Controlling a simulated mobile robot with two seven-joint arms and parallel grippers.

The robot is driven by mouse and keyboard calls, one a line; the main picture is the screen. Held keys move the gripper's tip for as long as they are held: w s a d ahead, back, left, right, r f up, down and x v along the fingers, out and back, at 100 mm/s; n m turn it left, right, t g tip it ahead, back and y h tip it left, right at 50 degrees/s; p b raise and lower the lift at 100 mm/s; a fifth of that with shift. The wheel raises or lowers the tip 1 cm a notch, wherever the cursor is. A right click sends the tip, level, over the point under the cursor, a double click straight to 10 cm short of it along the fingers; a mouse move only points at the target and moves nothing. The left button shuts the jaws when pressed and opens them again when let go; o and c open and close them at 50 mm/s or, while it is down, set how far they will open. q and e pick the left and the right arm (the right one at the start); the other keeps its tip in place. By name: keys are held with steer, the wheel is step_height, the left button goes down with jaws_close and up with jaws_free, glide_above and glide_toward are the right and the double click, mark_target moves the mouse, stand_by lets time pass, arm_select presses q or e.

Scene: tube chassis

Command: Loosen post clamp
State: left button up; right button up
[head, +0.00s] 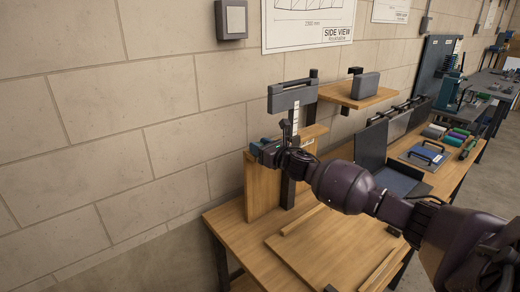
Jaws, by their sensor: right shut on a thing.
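A dark upright post (288,190) stands on the wooden workbench against a wooden block. A grey boxy head (292,96) with a slot sits high on the post, above a white scale strip (295,121). My right arm reaches in from the right, and my right gripper (267,150) is at the post, below the grey head. It is shut on a small part there, which I take to be the post clamp. The fingers and wrist hide most of that part, so its shape and setting cannot be told. A small blue-teal piece (256,147) shows at the fingertips. My left gripper is not in view.
The wooden workbench (235,228) carries a raised board in front of the post. A wooden shelf (352,95) with a grey block is at the wall, right of the post. Dark panels, a blue-framed tray (424,154) and several coloured rolls lie farther right.

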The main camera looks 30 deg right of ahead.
steer(key=shift+d+n+y+b, duration=0.15)
steer(key=shift+n+y+b, duration=0.4)
steer(key=shift+y, duration=0.35)
steer(key=shift+n+g+y+b, duration=0.6)
steer(key=shift+n+y, duration=0.15)
steer(key=shift+y, duration=0.35)
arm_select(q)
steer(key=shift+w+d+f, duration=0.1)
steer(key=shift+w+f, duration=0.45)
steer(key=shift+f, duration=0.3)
arm_select(e)
steer(key=shift+y, duration=0.3)
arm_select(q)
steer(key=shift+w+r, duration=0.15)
arm_select(e)
steer(key=shift+r+n, duration=0.15)
steer(key=shift+n, duration=0.15)
steer(key=o, duration=0.9)
